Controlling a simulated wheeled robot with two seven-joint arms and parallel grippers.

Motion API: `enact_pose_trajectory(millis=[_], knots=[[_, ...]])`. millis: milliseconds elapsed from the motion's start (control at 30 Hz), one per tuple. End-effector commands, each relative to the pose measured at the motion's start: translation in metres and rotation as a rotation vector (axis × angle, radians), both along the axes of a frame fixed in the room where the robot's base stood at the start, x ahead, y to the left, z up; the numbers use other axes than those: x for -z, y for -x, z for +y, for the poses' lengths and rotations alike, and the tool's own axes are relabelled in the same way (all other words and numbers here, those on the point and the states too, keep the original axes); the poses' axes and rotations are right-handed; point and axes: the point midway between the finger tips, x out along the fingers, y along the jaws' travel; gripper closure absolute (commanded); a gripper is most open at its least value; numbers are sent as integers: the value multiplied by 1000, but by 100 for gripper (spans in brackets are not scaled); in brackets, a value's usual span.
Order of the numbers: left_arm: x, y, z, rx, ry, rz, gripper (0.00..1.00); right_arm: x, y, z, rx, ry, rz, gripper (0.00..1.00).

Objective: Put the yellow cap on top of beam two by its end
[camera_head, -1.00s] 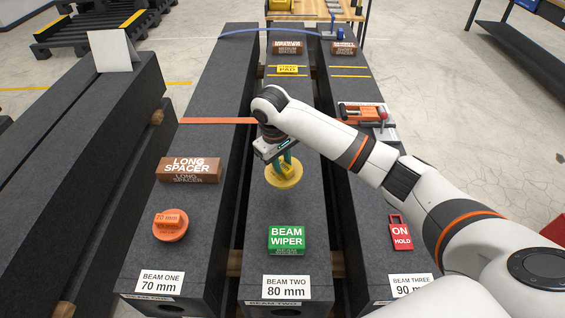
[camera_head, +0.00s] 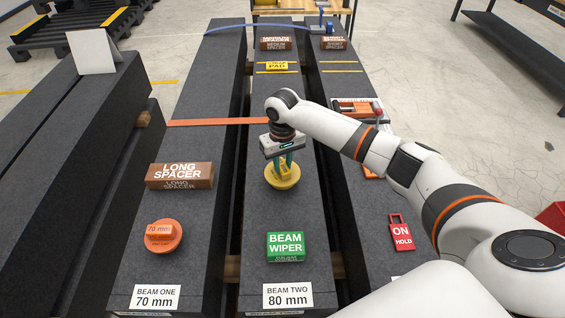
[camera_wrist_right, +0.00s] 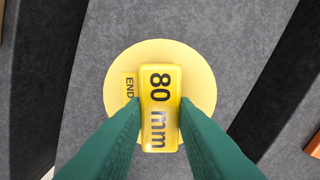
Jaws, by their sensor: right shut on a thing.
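The yellow cap (camera_head: 282,178) is a round disc with a raised grip block, over the dark top of beam two (camera_head: 283,218), farther back than the green beam wiper. My right gripper (camera_head: 284,163) points down and is shut on the cap's block. The right wrist view shows the cap (camera_wrist_right: 205,85) between the two green fingers (camera_wrist_right: 160,112), with "80 mm" on the block and "END" beside it. I cannot tell whether the cap touches the beam or hangs just above it. A label reading "BEAM TWO 80 mm" (camera_head: 287,295) is at the near end. My left gripper is not in view.
The green beam wiper (camera_head: 286,245) lies on beam two between the cap and the label. Beam one on the left bears an orange 70 mm cap (camera_head: 163,236) and a long spacer (camera_head: 180,175). Beam three on the right bears a red "ON HOLD" tag (camera_head: 401,232). Gaps separate the beams.

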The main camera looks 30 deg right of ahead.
Motion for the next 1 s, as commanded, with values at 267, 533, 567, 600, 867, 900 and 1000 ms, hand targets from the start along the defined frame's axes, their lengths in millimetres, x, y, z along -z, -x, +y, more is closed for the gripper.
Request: enact_pose_trajectory(millis=[267,533,567,600,867,900,1000], knots=[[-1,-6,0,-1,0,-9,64,2,0,0,-1,0,0,67],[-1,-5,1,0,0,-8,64,2,0,0,-1,0,-1,54],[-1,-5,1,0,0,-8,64,1,0,0,-1,0,-1,54],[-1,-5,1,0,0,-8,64,1,0,0,-1,0,-1,54],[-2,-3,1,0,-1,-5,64,-27,-1,0,0,-1,-5,54],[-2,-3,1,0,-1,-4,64,-35,-1,0,0,-2,-5,54],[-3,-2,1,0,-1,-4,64,-58,-1,0,-1,-1,-6,54]])
